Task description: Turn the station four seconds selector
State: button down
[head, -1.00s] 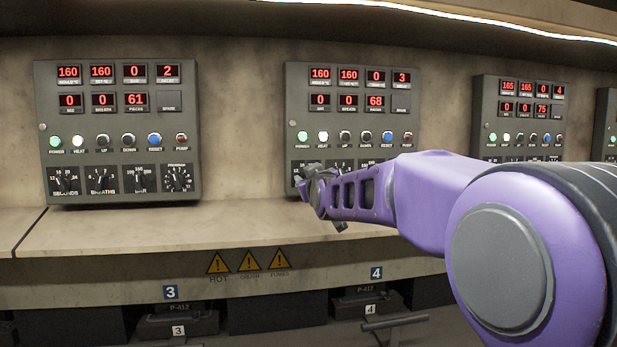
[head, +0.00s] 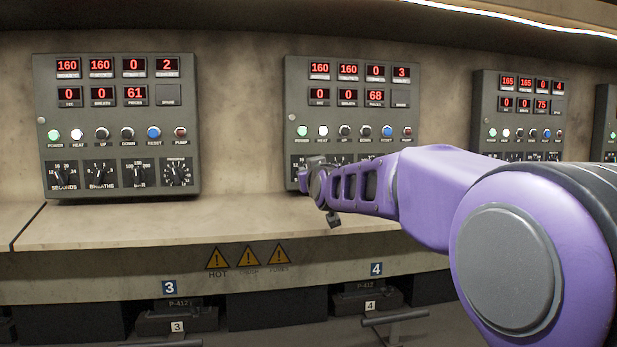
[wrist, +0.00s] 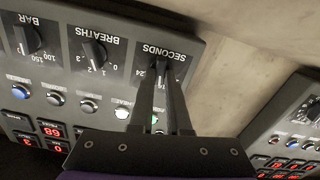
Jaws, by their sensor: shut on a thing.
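The station four control panel (head: 352,125) is the grey box in the middle of the head view, above the blue 4 label. In the wrist view it appears upside down, with the seconds selector (wrist: 161,68) at its corner beside the word SECONDS. My gripper (wrist: 162,62) reaches this selector, and its two long dark fingers are shut on the knob. The fingers hide most of the knob, so its exact pointer setting cannot be read. In the head view my gripper (head: 308,178) is at the panel's lower left, where my arm covers part of the dial row.
The breaths selector (wrist: 95,54) and bar selector (wrist: 27,38) sit beside the seconds dial. Another panel (wrist: 290,130) stands across a gap. The station three panel (head: 118,125) is at the left. A beige ledge (head: 150,228) runs below the panels.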

jog(key=m+b, duration=0.3)
jog(key=m, duration=0.2)
jog(key=shift+d+m, duration=0.15)
jog(key=shift+m, duration=0.15)
dwell(0.5)
jog(key=c, duration=0.9)
grip_release()
jog(key=shift+w, duration=0.1)
jog(key=shift+s, duration=0.2)
